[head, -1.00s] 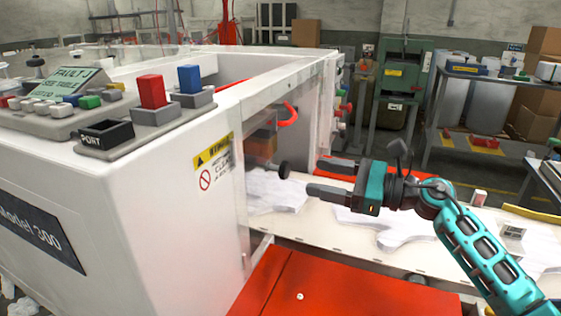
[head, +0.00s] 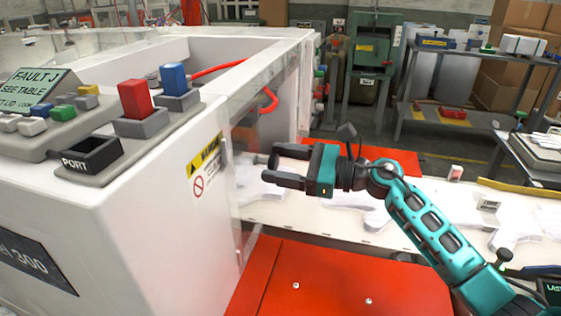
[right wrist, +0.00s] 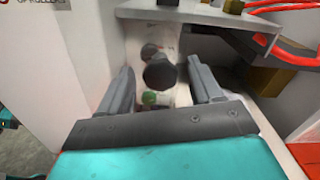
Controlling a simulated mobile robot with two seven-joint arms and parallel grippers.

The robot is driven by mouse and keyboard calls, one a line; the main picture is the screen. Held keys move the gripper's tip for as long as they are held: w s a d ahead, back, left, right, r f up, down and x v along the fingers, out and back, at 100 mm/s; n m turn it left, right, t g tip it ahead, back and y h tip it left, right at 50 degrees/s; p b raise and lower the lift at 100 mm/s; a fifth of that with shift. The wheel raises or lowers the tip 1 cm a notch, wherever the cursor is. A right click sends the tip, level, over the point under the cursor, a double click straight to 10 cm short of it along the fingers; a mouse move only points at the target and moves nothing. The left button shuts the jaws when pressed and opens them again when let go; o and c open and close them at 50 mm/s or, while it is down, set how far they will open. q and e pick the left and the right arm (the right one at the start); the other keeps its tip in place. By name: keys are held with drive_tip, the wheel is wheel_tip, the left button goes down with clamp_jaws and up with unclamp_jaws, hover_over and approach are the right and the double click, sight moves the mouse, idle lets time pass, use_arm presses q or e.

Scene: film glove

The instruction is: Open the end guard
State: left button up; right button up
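The end guard (head: 238,185) is a clear panel on the end of the white machine, beside the yellow warning label, and it looks closed. My right gripper (head: 268,164) is in front of it with its fingers apart, pointing at the panel. In the right wrist view a round black knob (right wrist: 160,73) shows between and just beyond the two open fingers. I see no finger touching it. In the head view the knob is mostly hidden by the gripper.
The white machine (head: 130,220) fills the left, with a control panel and an empty PORT box (head: 88,155) on top. A red cover (head: 320,280) lies low in front. A grey shelf (head: 450,123) stands behind.

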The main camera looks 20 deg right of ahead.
clamp_jaws()
idle(0.4)
